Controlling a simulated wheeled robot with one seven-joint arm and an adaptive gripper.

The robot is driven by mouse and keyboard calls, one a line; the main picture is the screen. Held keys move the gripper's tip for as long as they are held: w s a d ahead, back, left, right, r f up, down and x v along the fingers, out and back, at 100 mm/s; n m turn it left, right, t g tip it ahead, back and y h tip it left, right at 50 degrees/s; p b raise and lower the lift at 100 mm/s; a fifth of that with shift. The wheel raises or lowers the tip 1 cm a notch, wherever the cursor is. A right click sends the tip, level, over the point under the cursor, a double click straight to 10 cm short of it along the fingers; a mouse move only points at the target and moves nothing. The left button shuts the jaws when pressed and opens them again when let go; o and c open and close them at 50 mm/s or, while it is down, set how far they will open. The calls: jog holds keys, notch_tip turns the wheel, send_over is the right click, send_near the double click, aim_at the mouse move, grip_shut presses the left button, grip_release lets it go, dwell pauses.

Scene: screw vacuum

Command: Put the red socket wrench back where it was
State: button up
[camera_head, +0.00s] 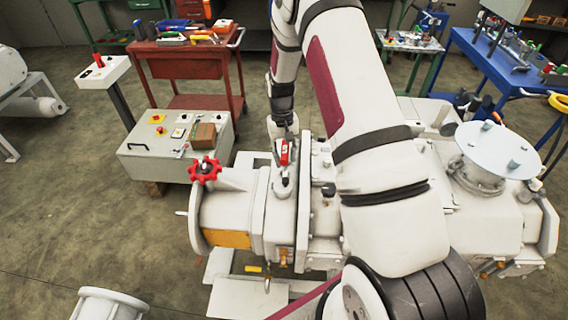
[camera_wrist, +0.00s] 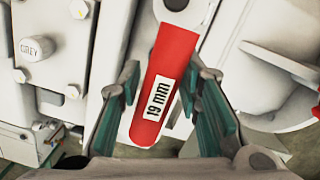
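The red socket wrench (camera_wrist: 168,75) has a flat red handle with a white "19 mm" label in the wrist view. Its handle lies between the two fingers of my gripper (camera_wrist: 160,95), which are spread, with a visible gap on the left side; the right finger is very close to the handle. In the head view, the wrench (camera_head: 284,153) is a small red piece at the top of the white pump (camera_head: 228,210), just below my gripper (camera_head: 283,135), whose fingers are too small to make out there.
A red tool cart (camera_head: 190,65) stands at the back left, with tools on top. A grey control box (camera_head: 160,160) is left of the pump, near a red handwheel (camera_head: 205,169). A blue workbench (camera_head: 500,60) with tools is at the back right.

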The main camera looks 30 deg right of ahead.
jog(key=r, duration=0.2)
jog(key=r+b, duration=0.1)
jog(key=r, duration=0.2)
jog(key=w+r, duration=0.1)
jog(key=r, duration=0.1)
jog(key=shift+r, duration=0.4)
jog(key=s+a+r+t, duration=0.1)
jog(key=s+a+r, duration=0.2)
jog(key=r, duration=0.4)
jog(key=s+a+r+n+t, duration=0.1)
jog(key=s+a+r, duration=0.15)
jog(key=r, duration=0.45)
jog(key=s+a+r+t, duration=0.1)
jog(key=s+a+r, duration=0.15)
jog(key=r, duration=0.35)
jog(key=s+a+r+n+t, duration=0.1)
jog(key=s+a+r+t, duration=0.1)
jog(key=s, duration=0.7)
jog(key=s+a+r+n+t, duration=0.1)
jog(key=s+a+r+t, duration=0.1)
jog(key=s+r, duration=0.3)
jog(key=s+a, duration=0.1)
jog(key=s, duration=0.3)
jog(key=shift+s+a+r, duration=0.2)
jog(key=shift+s, duration=0.1)
jog(key=shift+d, duration=0.1)
